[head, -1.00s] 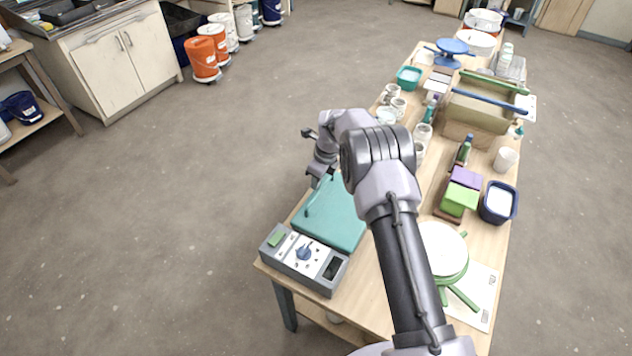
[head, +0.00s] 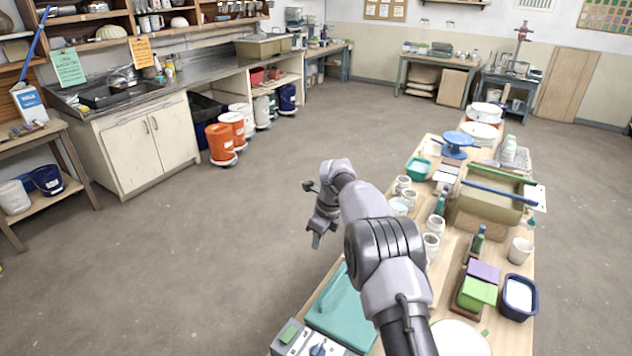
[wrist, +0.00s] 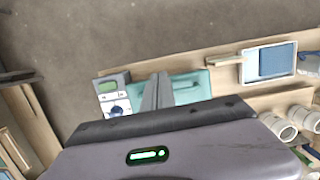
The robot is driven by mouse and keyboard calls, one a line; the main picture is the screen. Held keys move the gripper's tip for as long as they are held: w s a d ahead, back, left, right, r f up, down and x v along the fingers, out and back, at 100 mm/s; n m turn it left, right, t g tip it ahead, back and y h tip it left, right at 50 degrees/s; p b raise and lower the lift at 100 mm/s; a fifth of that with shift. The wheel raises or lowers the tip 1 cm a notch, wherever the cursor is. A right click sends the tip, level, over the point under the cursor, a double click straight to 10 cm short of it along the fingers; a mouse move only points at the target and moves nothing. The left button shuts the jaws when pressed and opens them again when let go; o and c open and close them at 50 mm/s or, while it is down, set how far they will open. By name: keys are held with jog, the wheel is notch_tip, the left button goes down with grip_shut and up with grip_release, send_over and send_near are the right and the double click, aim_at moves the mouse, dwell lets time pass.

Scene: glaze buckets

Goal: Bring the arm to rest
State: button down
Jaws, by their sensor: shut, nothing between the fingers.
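My arm reaches out over the long wooden table (head: 398,290) in the head view. My gripper (head: 317,240) is shut and empty, and points down. In the head view it shows against the floor, just off the table's left edge. In the wrist view the two fingers (wrist: 158,92) lie together, with nothing between them. Behind them in that view is a teal-lidded device with a grey control panel (wrist: 115,97). The teal lid (head: 340,308) also shows in the head view, below my gripper and apart from it.
White jars (head: 432,245), a green box (head: 478,291), a dark blue tub (head: 518,297) and a large tan bin (head: 487,205) crowd the table beside my arm. Orange buckets (head: 220,142) stand by the sink cabinet. The floor left of the table is clear.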

jog(key=s+d+r+n+t+b, duration=0.2)
jog(key=s+d+r+n+b, duration=0.2)
jog(key=s+r+n+b, duration=0.8)
jog(key=s+d+f+n+t+b, duration=0.1)
jog(key=s+f+n+b, duration=0.2)
jog(key=s, duration=1.3)
jog(key=s+d+f+n+t+b, duration=0.1)
jog(key=s+d+f+n+b, duration=0.1)
jog(key=s, duration=1.3)
notch_tip(320, 180, down, 2)
jog(key=n+b, duration=0.1)
jog(key=n, duration=0.2)
jog(key=shift+s+f, duration=0.15)
jog(key=shift+s, duration=0.2)
jog(key=shift+d, duration=0.1)
